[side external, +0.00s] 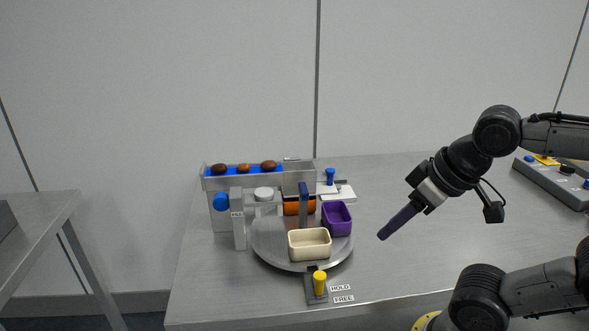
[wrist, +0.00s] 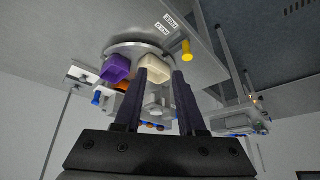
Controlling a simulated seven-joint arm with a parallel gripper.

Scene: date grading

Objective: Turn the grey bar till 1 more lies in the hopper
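A light grey bar (side external: 239,222) with a small label stands upright at the left front of the grading machine, beside a blue round knob (side external: 221,202). A grey box (side external: 300,177), which looks like the hopper, stands at the right end of the blue belt (side external: 256,170); its inside is hidden. Three brown dates lie on the belt, one of them here (side external: 268,165). My gripper (side external: 382,236) is right of the machine, above the table, touching nothing. In the wrist view my gripper (wrist: 160,72) has its fingers apart with nothing between them.
A round turntable (side external: 275,256) carries a cream bin (side external: 309,244), a purple bin (side external: 337,218) and an orange bin (side external: 298,206). A yellow peg (side external: 320,283) stands by HOLD and FREE labels. A control box (side external: 555,181) is far right. Table between turntable and gripper is clear.

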